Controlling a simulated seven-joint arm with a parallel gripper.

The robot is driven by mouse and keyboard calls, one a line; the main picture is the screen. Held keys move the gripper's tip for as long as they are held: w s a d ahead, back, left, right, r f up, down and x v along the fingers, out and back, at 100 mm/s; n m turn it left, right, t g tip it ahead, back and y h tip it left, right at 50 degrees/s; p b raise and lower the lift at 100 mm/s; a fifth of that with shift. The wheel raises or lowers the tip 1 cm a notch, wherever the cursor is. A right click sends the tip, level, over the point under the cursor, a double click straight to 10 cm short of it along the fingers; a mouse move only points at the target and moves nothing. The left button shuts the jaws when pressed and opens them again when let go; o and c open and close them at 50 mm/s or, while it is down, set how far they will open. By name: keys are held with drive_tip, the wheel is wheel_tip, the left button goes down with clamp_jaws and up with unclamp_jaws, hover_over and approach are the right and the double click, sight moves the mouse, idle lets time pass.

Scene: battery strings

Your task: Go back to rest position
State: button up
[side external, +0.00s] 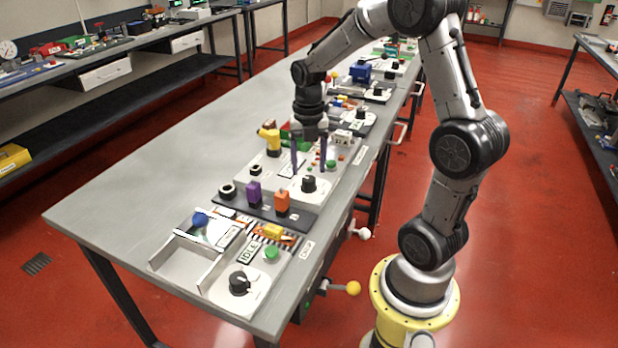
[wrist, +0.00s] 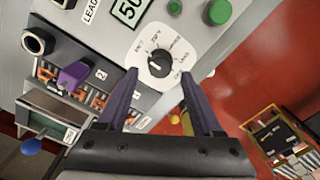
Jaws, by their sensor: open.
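My gripper (side external: 308,167) hangs above the grey bench, fingers pointing down and apart, with nothing between them. In the wrist view its two purple fingers (wrist: 160,80) spread on either side of the lower part of a white dial plate. The black dial knob (side external: 309,184) stands just below the fingertips in the side view. In the wrist view the knob (wrist: 159,63) lies just ahead of the gap, and I see no contact with it. My arm is bent over the bench from the right.
A purple block (side external: 253,192) and an orange block (side external: 282,202) stand upright on a dark strip in front of the gripper. A nearer station has a blue ball (side external: 200,219), a green button (side external: 271,252) and another knob (side external: 240,282). The bench's left side is clear.

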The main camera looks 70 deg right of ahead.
idle(0.4)
drive_tip(key=shift+w+a+r, duration=0.1)
drive_tip(key=shift+w+a, duration=0.05)
drive_tip(key=shift+a, duration=0.05)
drive_tip(key=s+a+r+m+t, duration=0.2)
drive_tip(key=s+a+r+t, duration=0.2)
drive_tip(key=a+r, duration=0.75)
drive_tip(key=s+a+m+t, duration=0.1)
drive_tip(key=s+a+m, duration=0.3)
drive_tip(key=s+m, duration=0.6)
drive_tip(key=m, duration=1.2)
drive_tip(key=shift+a+f+t, duration=0.15)
drive_tip(key=shift+f+t, duration=0.15)
drive_tip(key=shift+f, duration=0.1)
